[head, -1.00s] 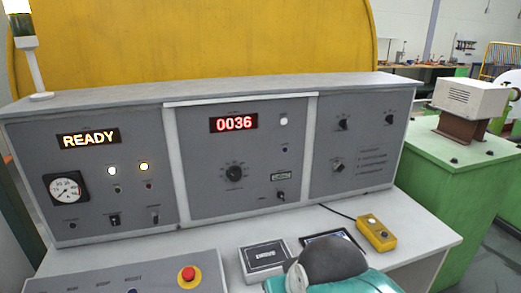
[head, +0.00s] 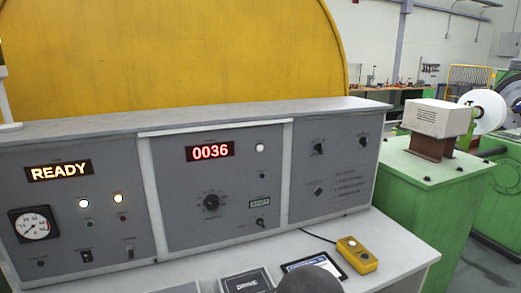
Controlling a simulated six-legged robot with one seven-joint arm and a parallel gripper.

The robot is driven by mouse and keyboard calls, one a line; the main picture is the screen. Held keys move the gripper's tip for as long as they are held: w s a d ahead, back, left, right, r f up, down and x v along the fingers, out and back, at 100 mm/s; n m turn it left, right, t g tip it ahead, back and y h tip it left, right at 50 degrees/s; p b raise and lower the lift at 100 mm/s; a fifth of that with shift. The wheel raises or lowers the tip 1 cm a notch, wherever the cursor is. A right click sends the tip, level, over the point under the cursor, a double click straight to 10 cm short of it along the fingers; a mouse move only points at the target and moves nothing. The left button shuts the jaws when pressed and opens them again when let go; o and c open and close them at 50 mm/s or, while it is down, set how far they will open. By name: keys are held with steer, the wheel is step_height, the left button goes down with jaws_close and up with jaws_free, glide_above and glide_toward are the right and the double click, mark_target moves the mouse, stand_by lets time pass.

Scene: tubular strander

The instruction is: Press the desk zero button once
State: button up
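The grey control desk (head: 190,127) fills the middle of the head view. Its centre panel has a red counter display (head: 210,151) reading 0036. A white round lamp or button (head: 261,148) sits right of the display, with a small dark button (head: 263,175) below it. A dark knob (head: 211,202) and a small switch (head: 260,223) are lower on that panel. The labels are too small to read, so I cannot tell which control is the zero button.
The left panel has a READY display (head: 59,171), two lit lamps and a gauge (head: 34,225). On the desktop lie a yellow handheld box (head: 357,254), a tablet (head: 314,268) and a dark DRIVE box (head: 246,282). A green machine base (head: 425,205) stands to the right.

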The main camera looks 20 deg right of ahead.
jaws_close()
stand_by(1.4)
